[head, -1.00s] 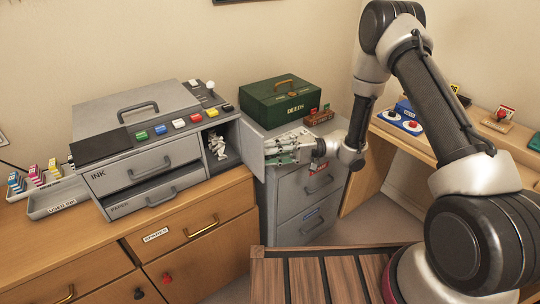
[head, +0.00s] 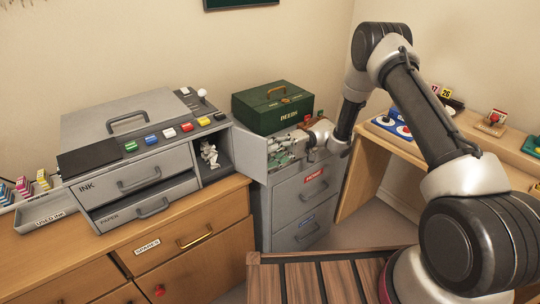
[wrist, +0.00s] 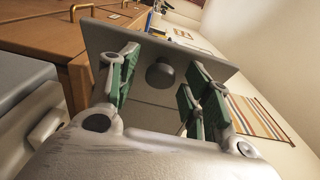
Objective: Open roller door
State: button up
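The roller door (head: 249,151) is a grey panel standing swung open at the right side of the grey printer (head: 150,125). Its compartment is exposed, with a white roller figure (head: 209,154) inside. My gripper (head: 286,149), with green finger linkages, is just right of the door over the filing cabinet. In the wrist view, the door panel (wrist: 151,102) faces me and its round dark knob (wrist: 160,75) shows between my spread fingers. The fingers look apart from the knob. Fingertip contact with the panel cannot be told.
A green deeds box (head: 272,106) stands on the grey filing cabinet (head: 303,205) behind my gripper. Small items crowd its top near my wrist. The wooden cabinet (head: 195,222) bears the printer and ink tray (head: 42,210). A wooden desk (head: 375,155) stands at right.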

jog(key=v, duration=1.2)
jog(key=shift+w, duration=0.1)
